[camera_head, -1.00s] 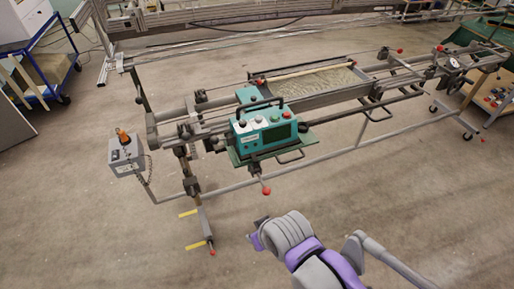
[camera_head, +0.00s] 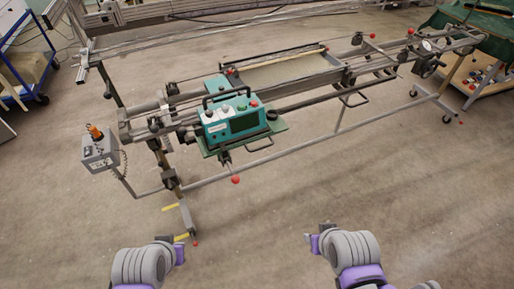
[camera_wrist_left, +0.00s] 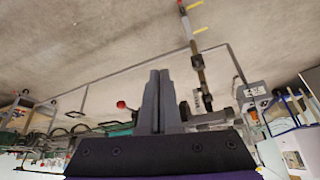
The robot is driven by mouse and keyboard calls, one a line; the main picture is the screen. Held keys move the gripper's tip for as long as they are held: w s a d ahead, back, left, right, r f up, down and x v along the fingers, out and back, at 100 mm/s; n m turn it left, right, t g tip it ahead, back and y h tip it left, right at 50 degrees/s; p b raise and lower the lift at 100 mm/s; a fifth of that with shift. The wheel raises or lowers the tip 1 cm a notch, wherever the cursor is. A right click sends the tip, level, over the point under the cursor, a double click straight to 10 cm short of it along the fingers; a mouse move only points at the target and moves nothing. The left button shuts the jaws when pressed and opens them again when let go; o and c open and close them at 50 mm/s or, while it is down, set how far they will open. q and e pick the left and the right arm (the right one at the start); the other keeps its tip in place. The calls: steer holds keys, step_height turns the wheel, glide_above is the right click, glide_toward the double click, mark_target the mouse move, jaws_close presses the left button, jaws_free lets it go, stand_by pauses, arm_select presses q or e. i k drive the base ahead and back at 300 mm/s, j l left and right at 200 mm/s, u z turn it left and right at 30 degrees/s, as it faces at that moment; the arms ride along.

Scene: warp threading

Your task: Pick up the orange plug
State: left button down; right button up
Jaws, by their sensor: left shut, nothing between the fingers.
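The orange plug (camera_head: 94,130) stands on top of a grey control box (camera_head: 100,152) at the left end of the long machine frame. My left gripper (camera_head: 177,246) is at the bottom left of the head view, well apart from the plug, in front and to the right of it. In the left wrist view its two fingers (camera_wrist_left: 160,75) are together with nothing between them.
A teal unit (camera_head: 230,124) with buttons and a handle sits on the machine frame. Yellow-tipped and red-knobbed levers stick out at the frame's left leg. A blue cart (camera_head: 22,85) stands at the far left. The floor in front is clear.

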mark_target(97, 134)
steer(key=i+j+z, duration=0.1)
steer(key=j, duration=0.45)
steer(key=i+j+z, duration=0.1)
steer(key=i+j, duration=0.2)
steer(key=j, duration=0.3)
steer(key=i+j+z, duration=0.1)
steer(key=j, duration=0.5)
steer(key=i+j+z, duration=0.1)
steer(key=j, duration=0.5)
steer(key=i+j+z, duration=0.1)
steer(key=j, duration=0.5)
steer(key=i+j+z, duration=0.15)
steer(key=j, duration=0.5)
